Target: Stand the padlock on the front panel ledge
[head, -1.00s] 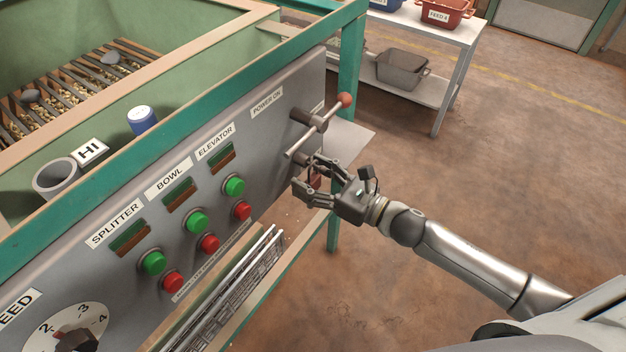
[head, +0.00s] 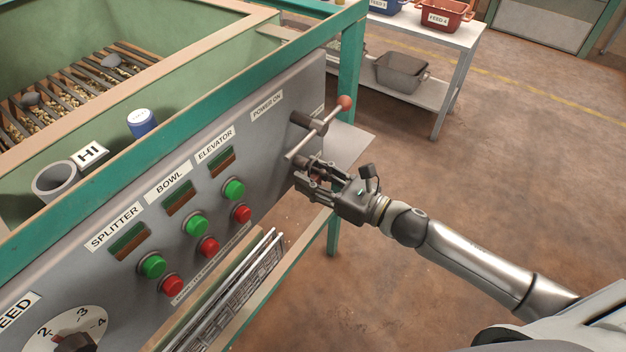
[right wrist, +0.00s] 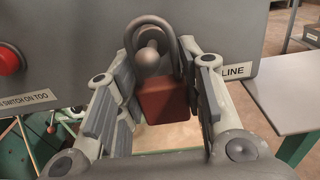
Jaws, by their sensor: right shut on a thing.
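The padlock (right wrist: 165,102) has a dark red body and a grey shackle. In the right wrist view its shackle loops around a round-ended peg (right wrist: 148,60) on the grey front panel (head: 262,150). My right gripper (head: 305,175) is at the panel's right end, below the lever, with its fingers shut on the padlock's sides. In the head view the fingers mostly hide the padlock. A narrow tan ledge (head: 215,284) runs below the panel, with a metal grating (head: 240,285) along it. My left gripper is not in view.
A lever with a red knob (head: 345,103) sticks out just above my right gripper. Green and red buttons (head: 234,189) stand out from the panel to the left. A grey plate (head: 350,145) lies behind the gripper. The floor to the right is clear.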

